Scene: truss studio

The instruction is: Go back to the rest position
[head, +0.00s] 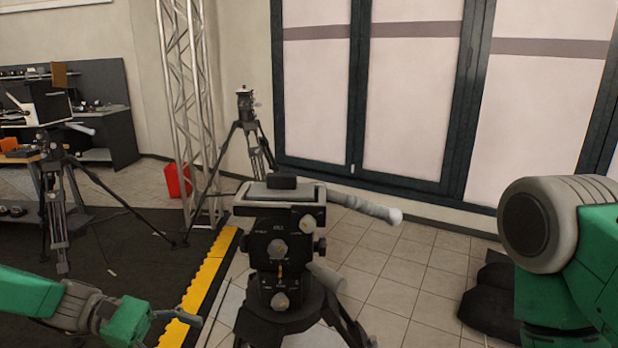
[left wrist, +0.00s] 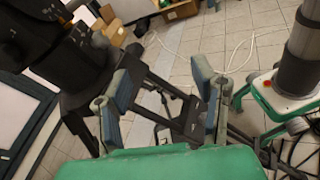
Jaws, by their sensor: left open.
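My left gripper (head: 180,318) is low at the left in the head view, partly cut off by the bottom edge. In the left wrist view its two fingers (left wrist: 168,78) stand wide apart with nothing held between them. A black tripod with a fluid head (head: 280,250) stands right in front of me, to the right of the left gripper. Dark tripod legs show beyond the fingers in the left wrist view. My right arm (head: 565,240) shows at the right edge of the head view; its gripper is out of view.
Another tripod (head: 245,130) stands behind, beside a metal truss (head: 190,90). A third tripod (head: 55,190) is at the left on the dark mat. A yellow edge strip (head: 205,280) borders the mat. Black bags (head: 490,295) lie on the tiles. A red can (head: 177,180) is by the truss.

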